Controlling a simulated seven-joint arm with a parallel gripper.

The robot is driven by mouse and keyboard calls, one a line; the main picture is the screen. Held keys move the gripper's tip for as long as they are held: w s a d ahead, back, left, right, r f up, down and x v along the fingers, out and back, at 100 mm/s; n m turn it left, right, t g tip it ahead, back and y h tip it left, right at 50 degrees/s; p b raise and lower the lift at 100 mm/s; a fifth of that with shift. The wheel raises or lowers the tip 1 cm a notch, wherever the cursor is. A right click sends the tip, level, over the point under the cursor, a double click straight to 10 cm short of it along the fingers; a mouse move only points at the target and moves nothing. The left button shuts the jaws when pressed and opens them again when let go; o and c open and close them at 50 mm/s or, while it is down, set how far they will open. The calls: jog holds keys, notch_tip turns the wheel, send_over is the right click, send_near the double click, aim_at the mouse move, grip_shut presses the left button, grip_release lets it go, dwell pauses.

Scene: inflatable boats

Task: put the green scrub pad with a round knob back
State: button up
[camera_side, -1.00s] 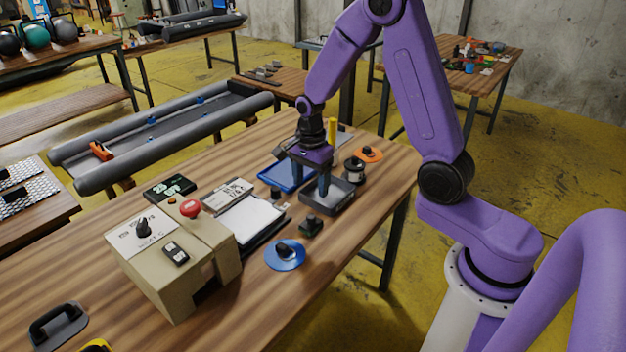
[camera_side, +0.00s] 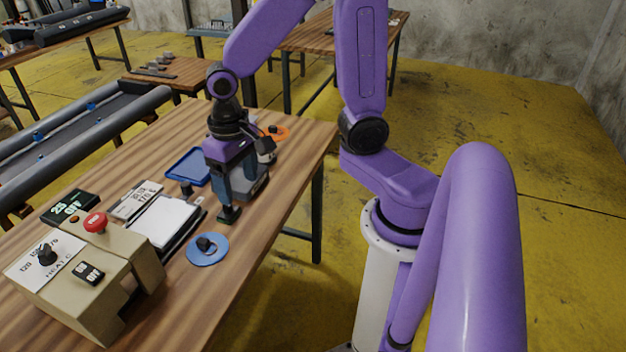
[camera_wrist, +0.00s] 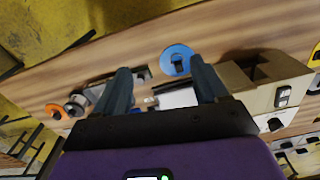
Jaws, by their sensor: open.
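The green scrub pad (camera_side: 229,216) lies on the wooden table in the side view, between the blue disc and the grey tray. Its round knob is hidden or merges with my gripper's fingers. My gripper (camera_side: 232,192) is open and points down just above and behind the pad. I cannot tell if a finger touches it. In the wrist view my gripper (camera_wrist: 161,70) shows two spread fingers with nothing clearly held between them. I cannot make out the green pad there.
A blue disc with a black knob (camera_side: 207,252) lies near the front edge. The grey tray (camera_side: 262,187) stands behind my gripper. A blue tray (camera_side: 180,166), a white pad (camera_side: 163,222) and a beige control box (camera_side: 130,262) with a red button are to the left.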

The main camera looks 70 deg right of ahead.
jog(key=s+r+n, duration=0.1)
jog(key=s+n, duration=0.6)
jog(key=s+r+n, duration=0.2)
jog(key=s+n, duration=0.5)
jog(key=s, duration=0.1)
jog(key=shift+d+r, duration=0.25)
jog(key=shift+d, duration=0.1)
